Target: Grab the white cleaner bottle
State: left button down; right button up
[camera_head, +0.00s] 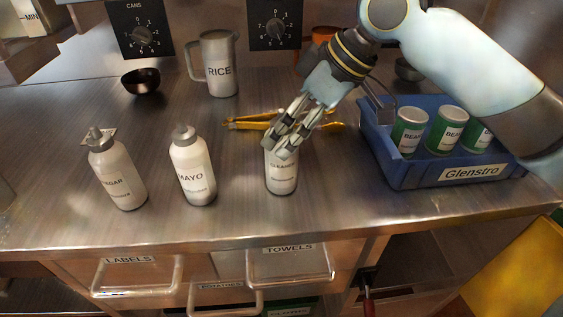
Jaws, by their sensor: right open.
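The white cleaner bottle (281,180) stands upright on the steel counter, right of the mayo bottle. Its label is partly covered and its top is hidden behind my right gripper. My right gripper (284,150) is open and comes down from the upper right, with its fingers at the bottle's upper part. I cannot tell whether the fingers touch the bottle or are only in front of it. My left gripper is not in view.
A mayo bottle (193,170) and a vinegar bottle (118,175) stand to the left. Yellow tongs (245,123) lie behind the cleaner. A blue crate (410,178) with several green cans is at right. A rice pitcher (220,72) and dark bowl (141,81) stand behind. The counter's front edge is near.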

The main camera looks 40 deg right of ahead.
jog(key=shift+x, duration=1.2)
grip_shut()
